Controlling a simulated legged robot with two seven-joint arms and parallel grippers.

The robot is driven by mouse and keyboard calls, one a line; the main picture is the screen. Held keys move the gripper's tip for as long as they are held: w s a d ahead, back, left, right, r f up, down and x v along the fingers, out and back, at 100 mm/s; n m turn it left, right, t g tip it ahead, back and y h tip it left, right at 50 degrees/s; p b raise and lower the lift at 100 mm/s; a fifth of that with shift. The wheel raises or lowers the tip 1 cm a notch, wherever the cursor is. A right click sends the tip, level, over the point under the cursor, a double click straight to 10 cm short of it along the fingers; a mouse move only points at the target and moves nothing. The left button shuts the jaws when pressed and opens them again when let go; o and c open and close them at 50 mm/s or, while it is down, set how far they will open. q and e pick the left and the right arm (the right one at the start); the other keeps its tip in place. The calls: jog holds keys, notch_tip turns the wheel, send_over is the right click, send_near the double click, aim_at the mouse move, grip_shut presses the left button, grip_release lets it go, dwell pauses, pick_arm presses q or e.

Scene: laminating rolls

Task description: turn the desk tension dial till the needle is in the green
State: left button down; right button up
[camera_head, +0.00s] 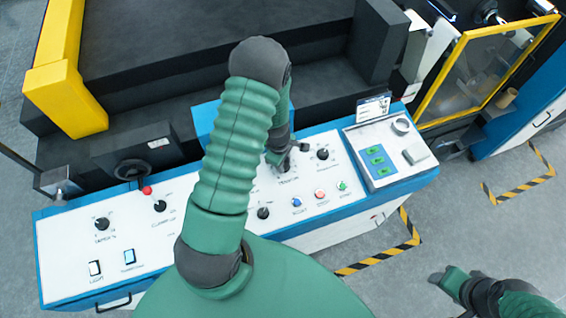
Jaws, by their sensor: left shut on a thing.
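My left gripper (278,157) reaches down over the desk, behind my raised green arm. It is shut on the tension dial (286,167), a small dark knob above the TENSION label on the white panel. The jaws cover much of the dial. No needle or green band can be made out; my left arm hides part of the panel. My right arm shows at the lower right, above the floor and away from the desk; its jaws (443,279) are too small and unclear to read.
Dark machinery and a yellow guard (65,98) stand behind. Floor at the right is clear, with striped markings.

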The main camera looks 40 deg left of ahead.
pick_arm(q)
jog(key=shift+w+r, duration=0.15)
jog(key=shift+w, duration=0.05)
jog(key=c, duration=1.2)
grip_release()
jog(key=shift+o, duration=0.7)
jog(key=shift+d, duration=0.2)
notch_tip(320, 180, up, 17)
jog(key=s, duration=0.2)
jog(key=shift+a+f, duration=0.2)
jog(key=shift+f, duration=0.05)
